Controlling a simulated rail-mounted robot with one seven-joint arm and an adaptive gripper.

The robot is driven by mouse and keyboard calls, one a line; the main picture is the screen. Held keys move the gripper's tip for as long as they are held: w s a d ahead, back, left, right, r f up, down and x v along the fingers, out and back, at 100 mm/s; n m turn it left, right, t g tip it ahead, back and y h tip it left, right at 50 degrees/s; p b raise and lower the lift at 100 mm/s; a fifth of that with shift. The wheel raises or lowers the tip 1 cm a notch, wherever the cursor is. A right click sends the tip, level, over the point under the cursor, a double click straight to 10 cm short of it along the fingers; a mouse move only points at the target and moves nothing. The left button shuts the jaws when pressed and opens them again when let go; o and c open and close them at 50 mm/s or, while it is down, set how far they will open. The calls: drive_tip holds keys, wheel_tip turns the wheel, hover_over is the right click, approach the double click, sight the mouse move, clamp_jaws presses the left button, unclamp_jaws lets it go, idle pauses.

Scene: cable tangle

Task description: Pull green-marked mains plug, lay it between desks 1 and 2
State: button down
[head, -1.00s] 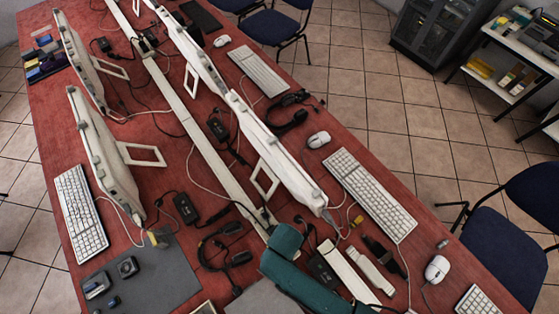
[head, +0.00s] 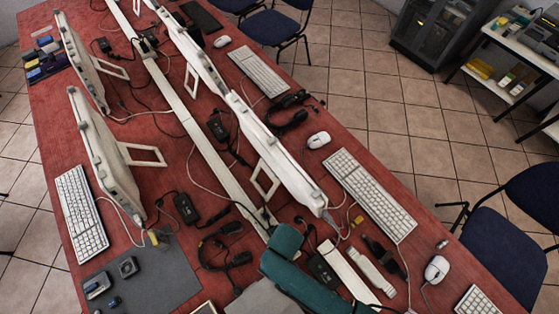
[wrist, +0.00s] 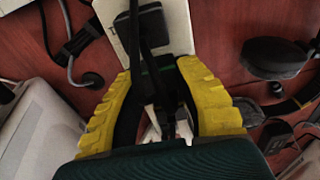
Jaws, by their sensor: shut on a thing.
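My gripper (wrist: 158,76) shows in the wrist view with its two ribbed yellow fingers shut on a dark plug (wrist: 157,92). A little green shows on the plug between the fingers. A black cable runs up from there, past another black block, over a pale strip (wrist: 175,28). The plug's lower end is hidden, so I cannot tell whether it is in a socket. In the head view my teal arm covers the near end of the long pale strip (head: 190,122), and the fingers are hidden. No desk numbers are readable.
Monitors (head: 105,150) line both sides of the red table (head: 150,85). A headset (head: 225,248), black adapters (head: 185,208) and loose cables lie by the strip. Keyboards (head: 372,195) and a mouse (head: 437,269) lie to the right. A grey mat (head: 165,280) is at the near left.

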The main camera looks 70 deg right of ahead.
drive_tip(key=shift+r, duration=0.15)
drive_tip(key=shift+r+p, duration=1.5)
drive_tip(key=shift+p, duration=0.45)
drive_tip(key=shift+f, duration=0.1)
drive_tip(key=c, duration=1.3)
unclamp_jaws()
drive_tip(key=shift+c, duration=0.2)
clamp_jaws()
